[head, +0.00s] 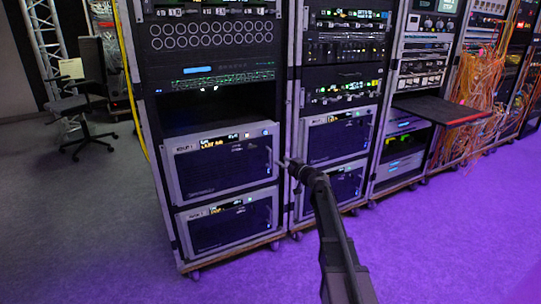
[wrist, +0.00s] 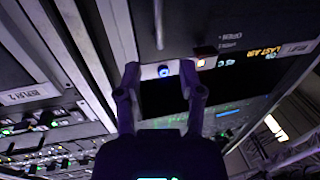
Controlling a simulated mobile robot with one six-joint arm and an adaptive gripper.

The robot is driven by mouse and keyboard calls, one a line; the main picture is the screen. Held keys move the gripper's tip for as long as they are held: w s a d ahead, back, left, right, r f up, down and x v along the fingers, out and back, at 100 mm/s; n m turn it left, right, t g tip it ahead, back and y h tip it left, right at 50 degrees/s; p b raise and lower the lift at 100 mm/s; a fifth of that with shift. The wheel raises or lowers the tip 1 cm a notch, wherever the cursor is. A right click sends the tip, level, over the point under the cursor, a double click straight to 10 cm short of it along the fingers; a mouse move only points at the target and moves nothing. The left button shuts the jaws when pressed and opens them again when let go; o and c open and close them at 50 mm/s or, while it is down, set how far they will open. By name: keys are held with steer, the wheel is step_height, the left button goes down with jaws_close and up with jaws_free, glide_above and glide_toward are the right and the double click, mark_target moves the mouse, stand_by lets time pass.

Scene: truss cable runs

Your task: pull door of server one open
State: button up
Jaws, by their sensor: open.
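Server one (head: 222,172) is the upper of two dark, silver-framed units low in the left rack. Its small label seems to end in 1, and orange text shows at its top. Its door looks shut. A thin upright handle bar (head: 271,158) stands near its right edge; a pale bar, likely this handle (wrist: 158,22), shows in the wrist view. My gripper (head: 287,163) is just right of the handle. In the wrist view, my gripper (wrist: 160,82) has its fingers apart with nothing held. The bar shows beyond the fingertips; I cannot tell whether they touch it.
A similar unit (head: 333,138) sits in the neighbouring rack on the right. Another unit (head: 228,222) is below server one. A dark shelf (head: 440,110) juts out farther right, near loose orange cables (head: 478,88). A chair (head: 82,105) stands at left. The floor before the racks is clear.

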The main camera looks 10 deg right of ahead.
mark_target(270, 154)
steer(key=x, duration=0.7)
steer(key=shift+w+a, duration=0.25)
steer(key=shift+w, duration=0.1)
steer(key=shift+c, duration=0.2)
jaws_close()
